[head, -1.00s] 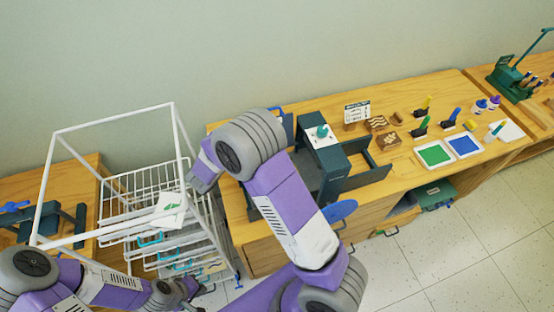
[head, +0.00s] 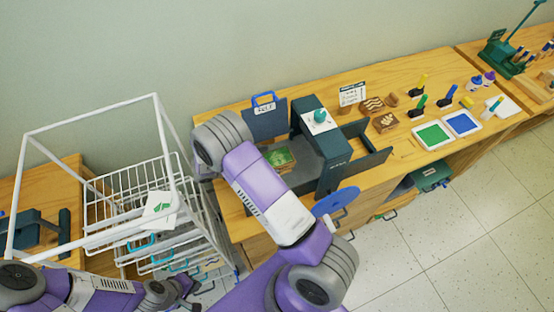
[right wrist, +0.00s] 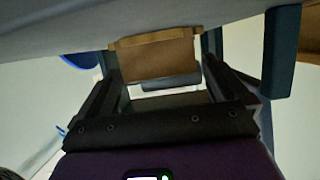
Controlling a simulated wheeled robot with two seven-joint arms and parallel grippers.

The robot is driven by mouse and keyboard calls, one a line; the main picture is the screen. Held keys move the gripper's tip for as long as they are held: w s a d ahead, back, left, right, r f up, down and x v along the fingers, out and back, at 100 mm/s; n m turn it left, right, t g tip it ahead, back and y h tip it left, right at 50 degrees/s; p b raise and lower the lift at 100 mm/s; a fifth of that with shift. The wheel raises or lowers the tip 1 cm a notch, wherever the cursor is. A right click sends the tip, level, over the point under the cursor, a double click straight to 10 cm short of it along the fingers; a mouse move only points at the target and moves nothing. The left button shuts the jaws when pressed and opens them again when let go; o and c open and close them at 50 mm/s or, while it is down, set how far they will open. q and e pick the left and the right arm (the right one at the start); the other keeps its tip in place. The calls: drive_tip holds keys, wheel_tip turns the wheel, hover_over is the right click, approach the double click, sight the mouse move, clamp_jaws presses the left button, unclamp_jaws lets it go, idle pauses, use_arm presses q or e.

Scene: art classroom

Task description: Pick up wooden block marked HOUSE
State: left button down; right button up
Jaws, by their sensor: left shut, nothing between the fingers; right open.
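Two small wooden blocks with carved tops, one wavy (head: 372,104) and one with a pale shape (head: 386,122), sit on the wooden bench right of the dark press. I cannot read HOUSE on either. My right arm crosses the middle of the head view, left of these blocks, and its gripper is hidden there. In the right wrist view my right gripper (right wrist: 160,70) is open, with a brown wooden piece beyond its fingers that I cannot identify. My left gripper (head: 185,284) is low at the left, by the wire rack, shut and empty.
The dark press (head: 325,150) has a blue wheel (head: 336,200) in front. A white wire rack (head: 125,180) stands at left. Green (head: 433,134) and blue (head: 463,123) ink pads and several coloured-handled tools are at the right of the bench (head: 420,75). Floor is clear at right.

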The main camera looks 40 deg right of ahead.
sight(277, 160)
drive_tip(key=shift+x, duration=1.2)
drive_tip(key=c, duration=1.1)
